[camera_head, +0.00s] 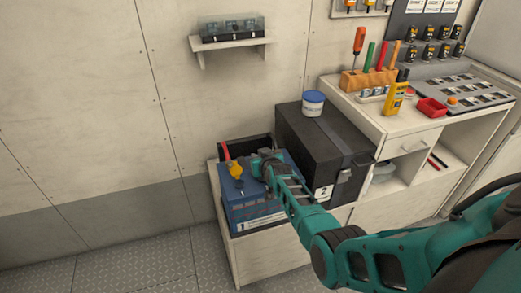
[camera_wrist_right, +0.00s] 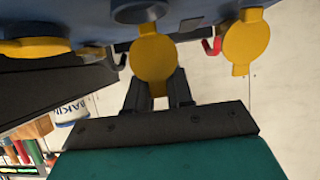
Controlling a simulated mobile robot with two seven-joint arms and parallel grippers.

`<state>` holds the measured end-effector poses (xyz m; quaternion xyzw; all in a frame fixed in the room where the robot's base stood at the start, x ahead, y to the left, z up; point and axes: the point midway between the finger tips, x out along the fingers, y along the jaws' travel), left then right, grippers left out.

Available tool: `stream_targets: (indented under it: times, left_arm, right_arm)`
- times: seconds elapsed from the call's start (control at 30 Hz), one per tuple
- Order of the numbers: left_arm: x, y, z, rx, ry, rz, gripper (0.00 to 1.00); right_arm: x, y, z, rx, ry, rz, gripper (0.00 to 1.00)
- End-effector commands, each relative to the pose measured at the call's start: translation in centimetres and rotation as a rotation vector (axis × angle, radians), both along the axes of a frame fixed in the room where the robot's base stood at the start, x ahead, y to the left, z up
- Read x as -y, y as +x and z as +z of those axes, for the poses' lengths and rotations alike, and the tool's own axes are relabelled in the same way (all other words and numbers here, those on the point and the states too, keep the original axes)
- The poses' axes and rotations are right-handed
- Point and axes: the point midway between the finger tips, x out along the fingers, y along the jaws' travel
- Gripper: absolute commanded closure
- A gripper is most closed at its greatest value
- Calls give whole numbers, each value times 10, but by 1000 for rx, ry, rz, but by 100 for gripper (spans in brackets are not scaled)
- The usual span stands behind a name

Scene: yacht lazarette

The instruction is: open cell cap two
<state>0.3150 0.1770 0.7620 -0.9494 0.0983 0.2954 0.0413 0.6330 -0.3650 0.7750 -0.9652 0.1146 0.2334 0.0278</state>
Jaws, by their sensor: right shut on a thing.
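The blue battery (camera_head: 255,206), labelled 1, stands on the low white bench, its top partly covered by my right arm. A yellow cell cap (camera_head: 236,169) shows on its top, beside my right gripper (camera_head: 262,166). In the right wrist view, my right gripper (camera_wrist_right: 157,88) is shut on the tab of the middle yellow cap (camera_wrist_right: 152,58). A dark round cell opening (camera_wrist_right: 140,12) shows by this cap's upper edge. Another yellow cap (camera_wrist_right: 246,42) is at the right, and one more (camera_wrist_right: 35,47) at the left. My left gripper is not in view.
A black box (camera_head: 322,150) labelled 2 stands right beside the battery, with a white tub (camera_head: 313,104) on top. A red cable or handle (camera_head: 227,152) is at the battery's back left. A tool counter (camera_head: 395,125) stands further right. The floor at left is clear.

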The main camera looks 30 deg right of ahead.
Motion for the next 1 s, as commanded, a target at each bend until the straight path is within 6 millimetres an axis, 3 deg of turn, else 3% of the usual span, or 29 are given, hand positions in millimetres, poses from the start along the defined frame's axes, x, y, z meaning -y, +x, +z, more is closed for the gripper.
stream_targets:
  times: [0.1,0.5,1.0]
  left_arm:
    - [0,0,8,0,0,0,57]
    - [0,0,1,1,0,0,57]
    - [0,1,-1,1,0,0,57]
  right_arm:
    - [-1,3,-4,-108,29,2,100]
    - [2,12,-15,-346,83,2,100]
    - [2,12,-18,-416,101,2,100]
